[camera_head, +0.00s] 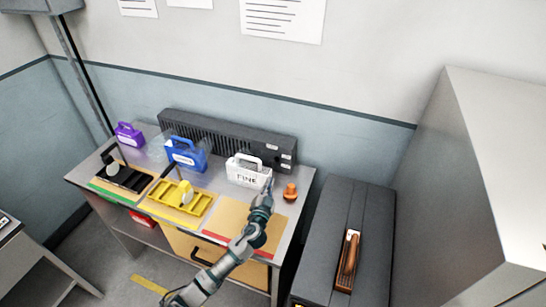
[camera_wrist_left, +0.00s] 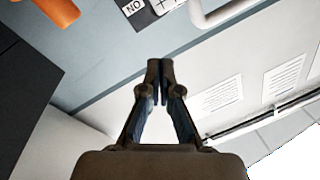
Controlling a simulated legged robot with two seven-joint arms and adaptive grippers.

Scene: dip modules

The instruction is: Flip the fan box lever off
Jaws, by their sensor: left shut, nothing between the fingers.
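The fan box (camera_head: 225,138) is a long dark grey box with slats, standing at the back of the table against the wall. Its right end carries small white labels (camera_head: 286,157). I cannot make out the lever or its position. In the left wrist view, part of a dark panel with a white label (camera_wrist_left: 134,7) shows at the top edge. My left gripper (camera_head: 268,184) is over the table, in front of the fan box's right end and beside the white case. In the left wrist view its fingertips (camera_wrist_left: 160,66) are together and empty. My right gripper is not in view.
The white case (camera_head: 243,172), blue case (camera_head: 185,155) and purple case (camera_head: 129,134) stand along the table. An orange knob-like object (camera_head: 290,193) is right of my left gripper. Yellow and black trays lie in front. A dark cabinet (camera_head: 345,215) stands right of the table.

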